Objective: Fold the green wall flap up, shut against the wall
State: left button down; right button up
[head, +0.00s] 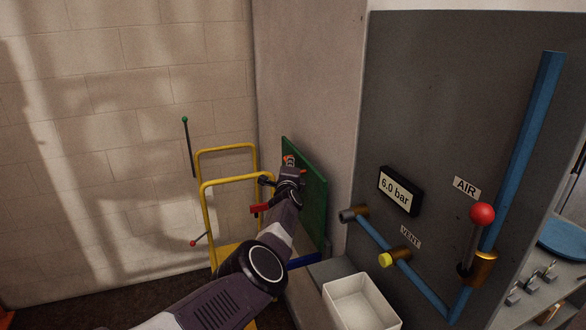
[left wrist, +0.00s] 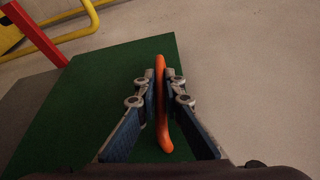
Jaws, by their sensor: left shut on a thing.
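The green wall flap (head: 316,200) stands steeply beside the pale wall in the middle of the head view, partly behind my left arm. I cannot tell how much gap lies between it and the wall. It also fills the middle of the left wrist view (left wrist: 85,115). An orange handle (left wrist: 165,138) stands out from its face. My left gripper (head: 290,164) is at the flap's upper part. In the left wrist view its fingers (left wrist: 161,88) are shut on the orange handle, one on each side. My right gripper is not in view.
A yellow-framed trolley (head: 203,205) stands close left of my arm. A red part (head: 259,208) shows beside my wrist. At right is a grey panel (head: 420,100) with a gauge, blue pipes and a red-knobbed lever (head: 482,214). A white bin (head: 360,302) sits below it.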

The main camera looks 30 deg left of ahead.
pick_arm(q)
jog(key=shift+r, duration=0.15)
jog(key=shift+d, duration=0.1)
jog(key=c, duration=2.3)
grip_release()
jog(key=shift+w, duration=0.1)
jog(key=shift+s+d+f, duration=0.25)
jog(key=shift+s+f, duration=0.1)
jog(key=shift+s, duration=0.2)
jog(key=shift+s+d+r, duration=0.25)
jog(key=shift+s+d, duration=0.3)
jog(key=shift+s, duration=0.15)
jog(key=shift+v, duration=4.45)
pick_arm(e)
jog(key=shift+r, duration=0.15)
